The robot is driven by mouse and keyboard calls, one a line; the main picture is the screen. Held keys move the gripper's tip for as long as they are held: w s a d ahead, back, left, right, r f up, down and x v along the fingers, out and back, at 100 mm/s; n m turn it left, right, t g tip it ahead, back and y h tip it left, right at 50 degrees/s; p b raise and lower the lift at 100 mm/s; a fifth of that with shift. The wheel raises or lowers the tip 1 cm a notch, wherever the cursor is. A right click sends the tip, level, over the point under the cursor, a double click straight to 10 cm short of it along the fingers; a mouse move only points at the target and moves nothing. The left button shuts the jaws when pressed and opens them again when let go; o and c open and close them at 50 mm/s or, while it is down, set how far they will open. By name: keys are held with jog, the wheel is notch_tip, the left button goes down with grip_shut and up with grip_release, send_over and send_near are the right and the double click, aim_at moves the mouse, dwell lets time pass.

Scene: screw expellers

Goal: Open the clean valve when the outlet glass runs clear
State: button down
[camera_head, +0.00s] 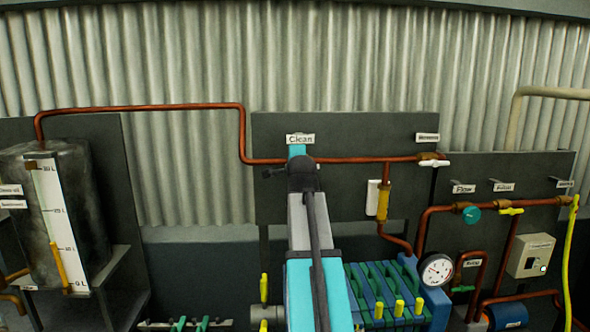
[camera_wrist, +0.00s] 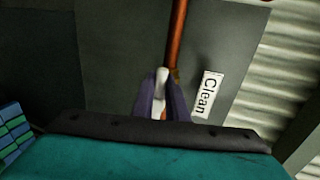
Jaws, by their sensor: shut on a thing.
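In the wrist view, my gripper (camera_wrist: 161,95) is shut on the white handle (camera_wrist: 161,78) of the clean valve, beside the "Clean" label (camera_wrist: 207,94). A copper pipe (camera_wrist: 179,35) runs up from there. In the head view, the same label (camera_head: 300,139) shows above my arm, which hides the clean valve and most of the gripper. The handle's exact angle is hard to judge. The outlet glass (camera_head: 382,203) hangs below the copper pipe to the right, in front of a white card (camera_head: 372,196). Its contents look amber-yellow.
Another white-handled valve (camera_head: 434,162) is at the right end of that pipe. A tank with a level scale (camera_head: 62,230) stands left. A filter press with blue and green plates (camera_head: 375,290), a dial gauge (camera_head: 435,270) and a switch box (camera_head: 533,256) are right.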

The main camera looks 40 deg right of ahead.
jog(key=shift+f, duration=0.15)
dwell(0.3)
jog(key=c, duration=1.7)
grip_release()
jog(key=shift+c, duration=0.2)
jog(key=shift+s+a, duration=0.1)
jog(key=b+v, duration=0.4)
jog(key=v, duration=0.9)
jog(key=shift+s+a, duration=0.2)
jog(key=shift+r, duration=0.2)
